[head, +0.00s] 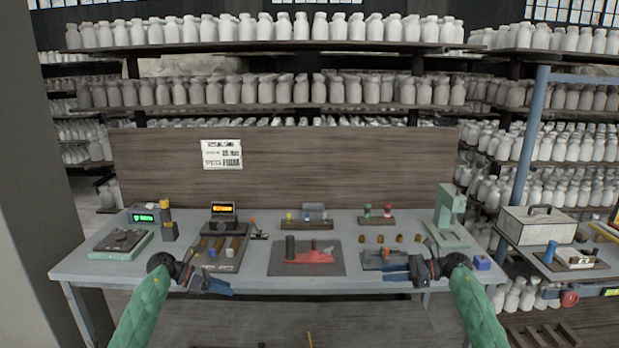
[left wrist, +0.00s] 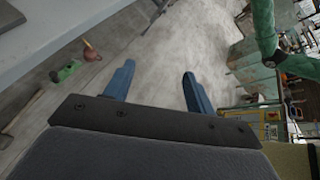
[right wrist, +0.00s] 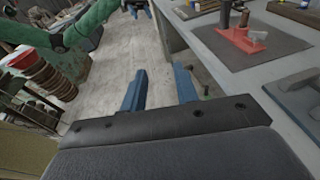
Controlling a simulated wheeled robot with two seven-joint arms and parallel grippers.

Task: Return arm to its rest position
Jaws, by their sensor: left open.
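My left gripper (head: 218,288) is in front of the workbench's front edge, left of centre. In the left wrist view its two blue fingers (left wrist: 157,80) stand wide apart with only floor between them. My right gripper (head: 393,276) is at the front edge, right of centre. In the right wrist view its blue fingers (right wrist: 160,82) are apart with nothing between them, a narrower gap than on the left. Both grippers are empty. The grey workbench (head: 260,284) lies beyond them.
On the bench are a dark mat with a red tool (head: 310,257), a tray (head: 216,262), a scale (head: 122,242) and a green press (head: 447,220). A side table (head: 560,270) with a case stands at right. Shelves of white bottles fill the back.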

